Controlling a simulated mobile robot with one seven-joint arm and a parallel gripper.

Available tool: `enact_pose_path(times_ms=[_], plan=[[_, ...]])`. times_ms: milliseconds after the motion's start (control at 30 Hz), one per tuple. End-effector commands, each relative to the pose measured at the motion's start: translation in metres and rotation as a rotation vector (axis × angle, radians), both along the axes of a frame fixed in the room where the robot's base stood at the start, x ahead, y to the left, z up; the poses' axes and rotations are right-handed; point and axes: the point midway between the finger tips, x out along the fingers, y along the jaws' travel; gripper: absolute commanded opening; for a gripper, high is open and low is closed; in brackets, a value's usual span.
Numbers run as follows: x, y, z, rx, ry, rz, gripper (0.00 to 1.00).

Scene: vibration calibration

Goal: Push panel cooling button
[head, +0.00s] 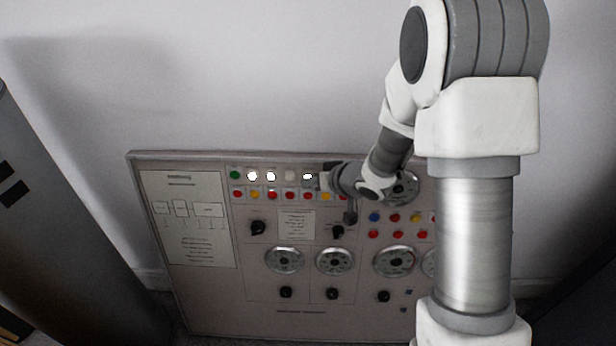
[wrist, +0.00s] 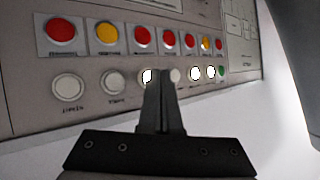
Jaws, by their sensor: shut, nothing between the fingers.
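The grey control panel (head: 195,290) leans by the wall, with rows of buttons. Its top row has a green button (head: 235,175), lit white buttons (head: 252,176) and an unlit white one (head: 290,176). My gripper (head: 318,180) is shut and empty, at the top row beside another lit white button (head: 307,176). In the wrist view, the shut fingertips (wrist: 165,74) partly cover this lit button (wrist: 147,76), with the unlit one (wrist: 174,75) just right of them. Contact cannot be told. The labels are too small to read, so I cannot tell which button is cooling.
A row of red and yellow buttons (head: 272,195) lies below the white ones. Dial gauges (head: 284,260) and black knobs (head: 258,227) fill the lower panel. A dark cabinet (head: 60,200) stands at the left. The wall above the panel is clear.

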Motion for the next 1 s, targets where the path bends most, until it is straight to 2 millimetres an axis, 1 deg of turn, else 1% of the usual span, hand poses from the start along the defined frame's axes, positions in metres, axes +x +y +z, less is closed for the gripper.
enact_pose_path(times_ms=[1000], plan=[[0.0081,-0.0006,-0.0011,-0.001,-0.001,0.0,0.0]])
